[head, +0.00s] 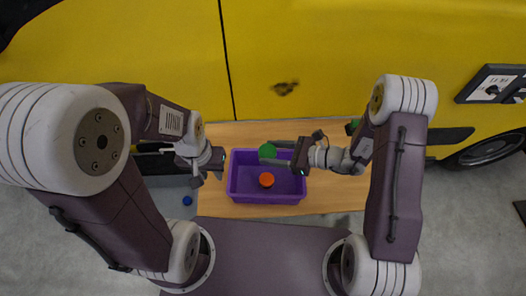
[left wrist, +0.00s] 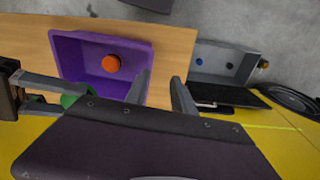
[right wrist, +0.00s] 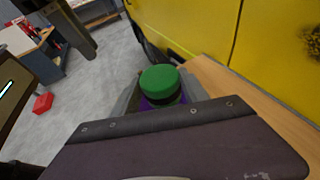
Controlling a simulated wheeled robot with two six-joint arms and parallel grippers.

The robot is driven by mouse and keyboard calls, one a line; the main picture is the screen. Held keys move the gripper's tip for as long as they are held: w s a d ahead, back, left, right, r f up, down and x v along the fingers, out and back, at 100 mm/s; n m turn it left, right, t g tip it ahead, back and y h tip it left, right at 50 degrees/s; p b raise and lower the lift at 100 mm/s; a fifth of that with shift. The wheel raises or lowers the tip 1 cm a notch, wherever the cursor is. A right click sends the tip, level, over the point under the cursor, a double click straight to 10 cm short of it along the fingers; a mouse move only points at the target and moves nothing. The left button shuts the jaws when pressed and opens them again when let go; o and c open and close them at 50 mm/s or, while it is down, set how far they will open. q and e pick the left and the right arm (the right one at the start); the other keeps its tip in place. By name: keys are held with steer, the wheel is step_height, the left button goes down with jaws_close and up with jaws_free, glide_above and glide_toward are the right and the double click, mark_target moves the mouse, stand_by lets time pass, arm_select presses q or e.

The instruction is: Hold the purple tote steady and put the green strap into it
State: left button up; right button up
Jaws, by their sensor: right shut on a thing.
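The purple tote (head: 234,190) stands on the wooden table, and an orange round thing (head: 266,180) lies inside it. The tote also shows in the left wrist view (left wrist: 72,55). The green strap (head: 267,151), a round roll, is between the fingers of my right gripper (head: 275,153), over the tote's far side. In the right wrist view the strap (right wrist: 160,82) sits between both fingers, with the tote partly visible below. My left gripper (left wrist: 162,85) is open at the tote's side wall, its fingers apart. Whether they straddle the wall is unclear.
The wooden table (head: 330,200) has free room right of the tote. A grey tray (left wrist: 225,62) with a blue thing (left wrist: 200,62) is on the left side. Another green thing (head: 352,126) is partly hidden by my right arm. A yellow vehicle (head: 330,50) stands behind.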

arm_select(q)
steer(key=g, duration=0.1)
glide_above(236, 182)
steer(key=a, duration=0.1)
steer(key=shift+n, duration=0.3)
steer(key=f, duration=1)
steer(key=shift+w+f, duration=0.15)
steer(key=shift+w, duration=0.25)
steer(key=f, duration=1.2)
steer(key=shift+s+d+f, duration=0.1)
steer(key=shift+d, duration=0.15)
jaws_close()
